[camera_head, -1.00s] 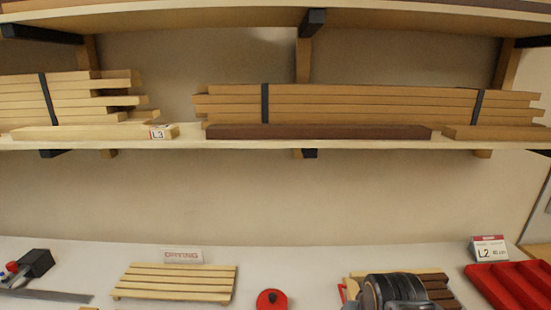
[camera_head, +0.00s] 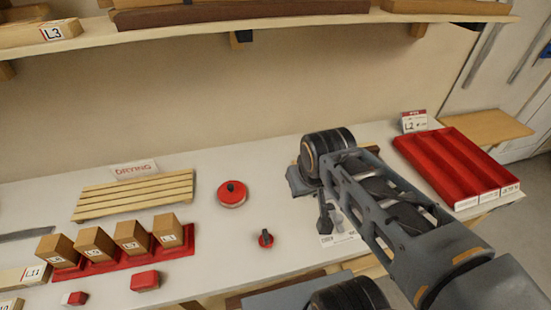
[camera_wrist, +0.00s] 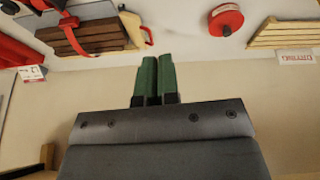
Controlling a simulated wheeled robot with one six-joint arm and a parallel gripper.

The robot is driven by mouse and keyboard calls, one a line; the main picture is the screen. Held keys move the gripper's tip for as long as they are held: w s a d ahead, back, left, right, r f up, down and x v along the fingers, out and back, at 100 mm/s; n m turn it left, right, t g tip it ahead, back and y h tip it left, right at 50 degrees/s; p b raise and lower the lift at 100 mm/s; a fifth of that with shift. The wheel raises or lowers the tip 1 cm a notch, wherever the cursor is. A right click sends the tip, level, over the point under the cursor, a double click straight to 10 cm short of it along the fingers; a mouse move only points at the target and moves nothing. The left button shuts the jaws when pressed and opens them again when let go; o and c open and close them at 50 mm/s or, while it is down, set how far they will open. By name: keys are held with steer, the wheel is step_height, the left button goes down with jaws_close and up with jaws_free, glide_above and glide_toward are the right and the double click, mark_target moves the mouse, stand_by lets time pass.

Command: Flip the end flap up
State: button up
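A light wooden board (camera_head: 490,127) lies level past the right end of the bench, behind the red tray. It looks like the end flap, but its hinge is not visible. My gripper (camera_wrist: 157,60) has green fingers side by side with almost no gap, and nothing shows between them. In the head view my arm reaches from the lower right over the bench, and its wrist hides the fingers. My gripper is over the bench, left of the red tray and well apart from the board.
A red divided tray (camera_head: 440,165) stands at the bench's right end, by the L2 sign (camera_head: 414,121). Brown boards (camera_wrist: 85,37) and a wooden-handled tool (camera_wrist: 131,28) lie near my gripper. A drying rack (camera_head: 135,193), a round red object (camera_head: 232,194) and wooden blocks (camera_head: 95,243) stand left.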

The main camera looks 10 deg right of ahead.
steer(key=w+n+g+h+b, duration=0.1)
steer(key=w+n, duration=0.1)
steer(key=w+n+g+h, duration=0.1)
steer(key=w+n, duration=0.1)
steer(key=w, duration=0.1)
steer(key=w+a+f+n+g+h+b, duration=0.1)
steer(key=w, duration=0.2)
steer(key=shift+w+a+f+n+b, duration=0.1)
steer(key=shift+w+n+b, duration=0.2)
steer(key=shift+n, duration=0.1)
jaws_close()
steer(key=w+a+f+n+h+b, duration=0.2)
steer(key=w+a+f+n+h, duration=0.1)
steer(key=w+a+f, duration=0.2)
steer(key=w+a+f+n+g+h+b, duration=0.1)
steer(key=w+a+f+n+h, duration=0.3)
steer(key=w+a+f, duration=0.1)
steer(key=w+a+f+n+h+b, duration=0.2)
steer(key=w+a+f+n+h, duration=0.2)
steer(key=w+a+f, duration=0.1)
steer(key=shift+w+a+f+b, duration=0.1)
steer(key=shift+w+a+b, duration=0.25)
steer(key=shift+w, duration=0.2)
steer(key=shift+a+f, duration=0.3)
steer(key=shift+a, duration=0.05)
